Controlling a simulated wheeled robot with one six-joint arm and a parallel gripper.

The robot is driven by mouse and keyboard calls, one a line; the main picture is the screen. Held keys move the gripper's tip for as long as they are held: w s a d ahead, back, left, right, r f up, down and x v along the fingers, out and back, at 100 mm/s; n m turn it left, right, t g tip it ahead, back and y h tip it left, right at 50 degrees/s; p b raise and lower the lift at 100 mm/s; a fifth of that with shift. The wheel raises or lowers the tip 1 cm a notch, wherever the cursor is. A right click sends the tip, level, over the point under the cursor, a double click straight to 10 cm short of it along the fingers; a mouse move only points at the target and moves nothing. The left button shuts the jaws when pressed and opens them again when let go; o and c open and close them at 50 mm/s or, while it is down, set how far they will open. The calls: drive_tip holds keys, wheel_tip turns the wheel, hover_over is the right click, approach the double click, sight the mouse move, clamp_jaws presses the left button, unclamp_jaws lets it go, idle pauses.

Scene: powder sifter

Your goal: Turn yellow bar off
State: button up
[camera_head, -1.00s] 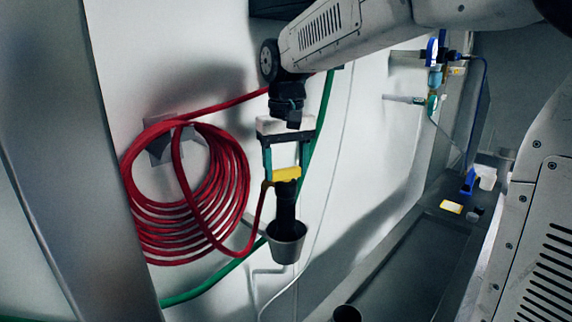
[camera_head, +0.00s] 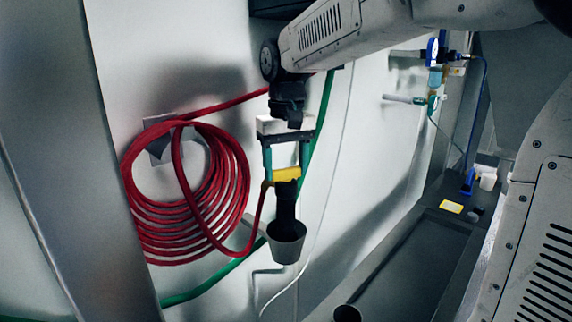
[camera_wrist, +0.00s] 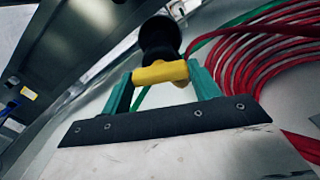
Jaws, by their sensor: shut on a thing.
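The yellow bar (camera_head: 286,174) is a short yellow handle at the top of a dark fitting, above a grey cup-shaped piece (camera_head: 286,241). My gripper (camera_head: 285,172) points down in front of the wall, with one teal finger at each end of the bar. It is shut on the yellow bar. In the wrist view the yellow bar (camera_wrist: 160,72) lies level between the two fingertips, with the dark round fitting (camera_wrist: 160,38) beyond it. The finger pads hide the bar's ends.
A coiled red hose (camera_head: 188,195) hangs on the wall at left, close to my gripper. A green hose (camera_head: 215,279) and a thin white cable run behind the fitting. At right are a dark trough (camera_head: 385,265), valves (camera_head: 435,78) and a yellow label (camera_head: 451,207).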

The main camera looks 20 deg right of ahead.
sight(286, 168)
drive_tip(key=o, duration=1)
drive_tip(key=shift+r, duration=3.9)
